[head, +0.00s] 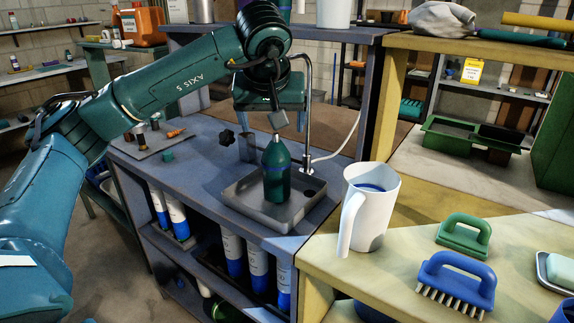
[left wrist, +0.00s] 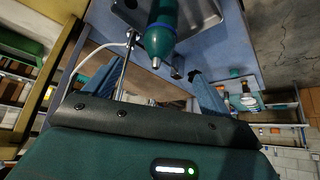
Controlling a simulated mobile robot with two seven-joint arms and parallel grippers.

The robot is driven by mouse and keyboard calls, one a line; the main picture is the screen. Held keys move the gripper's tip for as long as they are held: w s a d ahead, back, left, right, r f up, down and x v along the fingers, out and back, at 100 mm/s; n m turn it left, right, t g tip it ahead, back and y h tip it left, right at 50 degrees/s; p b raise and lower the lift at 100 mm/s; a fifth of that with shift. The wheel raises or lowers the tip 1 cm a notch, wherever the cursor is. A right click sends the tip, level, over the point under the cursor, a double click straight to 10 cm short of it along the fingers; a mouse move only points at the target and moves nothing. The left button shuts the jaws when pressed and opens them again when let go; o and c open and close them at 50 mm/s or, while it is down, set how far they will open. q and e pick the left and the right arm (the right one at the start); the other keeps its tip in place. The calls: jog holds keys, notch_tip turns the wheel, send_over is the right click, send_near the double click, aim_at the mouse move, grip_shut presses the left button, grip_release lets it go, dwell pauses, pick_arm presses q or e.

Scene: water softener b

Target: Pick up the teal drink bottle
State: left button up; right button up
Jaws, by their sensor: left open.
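The teal drink bottle (head: 276,172), with a dark blue band and a grey tip, stands upright in a shallow metal sink tray (head: 240,204) on the blue-grey bench. It also shows in the left wrist view (left wrist: 162,36) at the top centre, its tip pointing toward my gripper. My left gripper (head: 279,120) is open and empty, just above the bottle's tip in the head view. In the left wrist view my two blue fingers (left wrist: 157,78) are spread wide, with the tip near the gap between them. My right gripper is not in view.
A thin curved tap (head: 307,120) rises close behind the bottle on the right. A white pitcher (head: 372,212), a green brush (head: 464,234) and a blue brush (head: 458,282) stand on the wooden counter at right. A small board with fittings (head: 155,140) lies left of the sink.

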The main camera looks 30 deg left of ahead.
aim_at(275, 151)
pick_arm(q)
jog(key=x, duration=0.6)
jog(key=shift+s+f, duration=0.1)
jog(key=shift+s, duration=0.2)
jog(key=shift+p+x, duration=0.3)
jog(key=shift+x, duration=2.9)
jog(key=shift+d, duration=0.25)
jog(key=c, duration=1.6)
grip_shut()
